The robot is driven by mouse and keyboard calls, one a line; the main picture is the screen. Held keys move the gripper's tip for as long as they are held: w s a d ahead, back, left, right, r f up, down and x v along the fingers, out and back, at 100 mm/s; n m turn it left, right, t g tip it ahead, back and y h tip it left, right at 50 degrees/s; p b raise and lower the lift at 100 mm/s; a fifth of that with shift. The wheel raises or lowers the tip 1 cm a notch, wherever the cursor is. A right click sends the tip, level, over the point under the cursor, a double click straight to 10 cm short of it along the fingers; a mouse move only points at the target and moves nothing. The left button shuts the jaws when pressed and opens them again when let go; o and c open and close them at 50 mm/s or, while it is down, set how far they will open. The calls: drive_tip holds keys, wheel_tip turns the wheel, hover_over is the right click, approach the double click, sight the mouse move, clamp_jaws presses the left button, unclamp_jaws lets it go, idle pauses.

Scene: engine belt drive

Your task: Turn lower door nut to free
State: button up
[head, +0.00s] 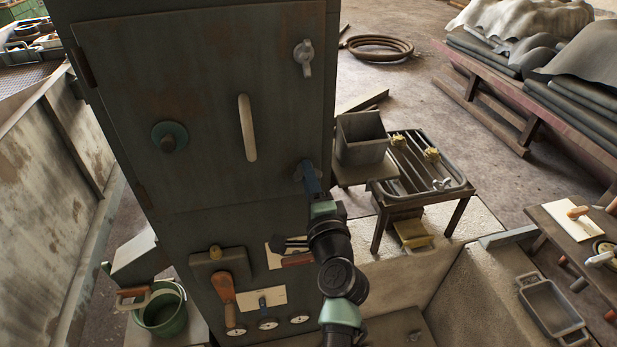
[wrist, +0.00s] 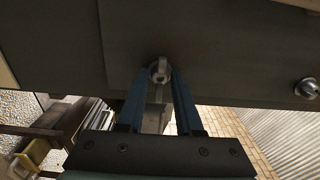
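The grey cabinet door (head: 205,90) is shut. The lower door nut (wrist: 160,74) sits at the door's lower right, a small metal wing nut with its wing pointing up in the wrist view. In the head view it is mostly hidden by my gripper (head: 306,172). In the wrist view, the two blue fingers of my gripper (wrist: 161,76) stand on either side of the nut with a gap between them. I cannot tell whether they touch it. The upper door nut (head: 304,57) is at the door's upper right and also shows in the wrist view (wrist: 307,88).
A pale upright handle (head: 248,128) and a round green knob (head: 169,137) stick out from the door. Right of the cabinet stand a grey bin (head: 362,138) and a small rack table (head: 425,165). Tools hang on the panel below the door.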

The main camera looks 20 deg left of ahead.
clamp_jaws()
drive_tip(key=shift+f+n+b, duration=0.1)
drive_tip(key=shift+n+b, duration=0.2)
drive_tip(key=shift+b, duration=0.15)
drive_tip(key=n+b, duration=1.7)
drive_tip(key=b, duration=0.1)
drive_tip(key=shift+n, duration=0.3)
